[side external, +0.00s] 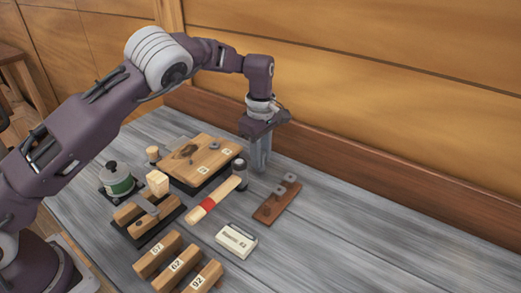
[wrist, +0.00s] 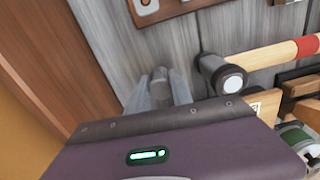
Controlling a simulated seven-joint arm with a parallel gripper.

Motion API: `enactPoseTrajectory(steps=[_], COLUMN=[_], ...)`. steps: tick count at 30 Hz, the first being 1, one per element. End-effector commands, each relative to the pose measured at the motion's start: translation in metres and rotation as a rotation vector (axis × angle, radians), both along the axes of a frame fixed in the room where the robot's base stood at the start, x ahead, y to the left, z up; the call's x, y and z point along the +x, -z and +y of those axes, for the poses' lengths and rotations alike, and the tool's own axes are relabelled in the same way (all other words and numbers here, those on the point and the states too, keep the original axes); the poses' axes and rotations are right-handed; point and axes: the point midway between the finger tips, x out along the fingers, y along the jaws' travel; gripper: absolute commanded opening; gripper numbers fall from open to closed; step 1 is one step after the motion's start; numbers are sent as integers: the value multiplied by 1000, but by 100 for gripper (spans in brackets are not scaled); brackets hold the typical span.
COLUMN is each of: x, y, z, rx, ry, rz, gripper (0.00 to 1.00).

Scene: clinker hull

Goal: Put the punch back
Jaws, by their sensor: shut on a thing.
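My gripper (side external: 261,163) points straight down over the grey bench, between the wooden board and the back ledge. In the wrist view, its fingers (wrist: 158,92) are shut on a short grey cylindrical piece, which looks like the punch (wrist: 160,75). The punch is mostly hidden by the fingers in the side view, so I cannot tell whether its lower end touches anything. A wooden board (side external: 211,165) with small number labels lies left of my gripper on a dark base. A grey metal piece (side external: 215,146) sits on that board.
A hammer with a red-banded handle (side external: 225,192) lies close by, its dark head (wrist: 215,75) near my fingers. A brown strip (side external: 268,214) with metal plates lies to the right. The right side is clear.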

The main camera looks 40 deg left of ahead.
Motion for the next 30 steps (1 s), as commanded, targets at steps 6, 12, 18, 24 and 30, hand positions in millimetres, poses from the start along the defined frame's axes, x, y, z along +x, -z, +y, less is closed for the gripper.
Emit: enactPoseTrajectory(steps=[6,12,18,24,30], x=[0,0,0,0,0], y=[0,2,6,8,8], z=[0,0,0,0,0], rx=[0,-1,-1,0,0], ry=[0,0,0,0,0], rz=[0,0,0,0,0], gripper=[0,0,0,46,52])
